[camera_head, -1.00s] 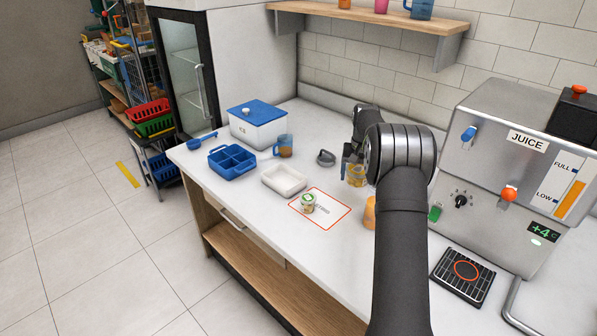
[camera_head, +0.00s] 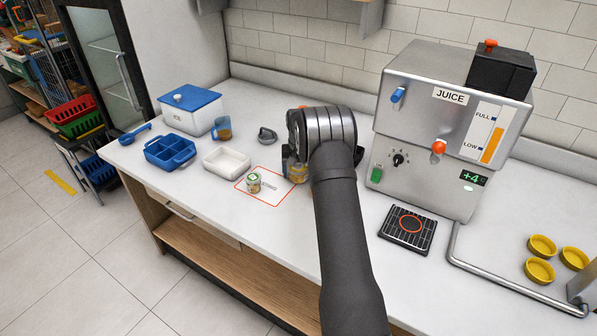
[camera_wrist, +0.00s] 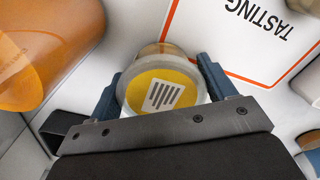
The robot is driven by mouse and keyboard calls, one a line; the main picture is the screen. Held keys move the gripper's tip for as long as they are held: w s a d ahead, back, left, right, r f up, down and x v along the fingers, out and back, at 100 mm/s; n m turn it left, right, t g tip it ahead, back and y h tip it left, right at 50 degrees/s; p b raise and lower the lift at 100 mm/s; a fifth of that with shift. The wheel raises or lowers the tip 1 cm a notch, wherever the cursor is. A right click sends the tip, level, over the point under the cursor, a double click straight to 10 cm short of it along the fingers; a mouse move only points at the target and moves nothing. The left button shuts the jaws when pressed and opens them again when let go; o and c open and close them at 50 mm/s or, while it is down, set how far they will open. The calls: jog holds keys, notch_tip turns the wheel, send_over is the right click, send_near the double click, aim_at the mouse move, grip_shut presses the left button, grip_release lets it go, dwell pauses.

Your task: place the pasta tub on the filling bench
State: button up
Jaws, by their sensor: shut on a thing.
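My gripper (camera_wrist: 166,84) is shut on a round clear tub (camera_wrist: 160,90) with a yellow, striped label on its lid, seen from above in the wrist view. I take it to be the pasta tub; no name is readable. In the head view it shows partly (camera_head: 299,174) behind my arm, beside the red-outlined tasting mat (camera_head: 277,180). I cannot tell whether it touches the worktop. Another small tub (camera_head: 254,183) with a green and white lid stands on the mat. The white worktop (camera_head: 215,210) carries all this; no part is marked as the filling bench.
A white tray (camera_head: 227,162), blue divided box (camera_head: 170,153), blue-lidded bin (camera_head: 191,108) and mug (camera_head: 222,128) stand left. The juice machine (camera_head: 440,130) and drip grate (camera_head: 407,228) are right. An orange rounded object (camera_wrist: 40,55) is close left in the wrist view. Yellow dishes (camera_head: 540,270) lie far right.

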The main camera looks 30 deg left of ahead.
jog(key=shift+f, duration=0.1)
jog(key=o, duration=1)
jog(key=shift+o, duration=0.2)
notch_tip(320, 180, up, 12)
notch_tip(320, 180, down, 12)
jog(key=shift+r, duration=1.8)
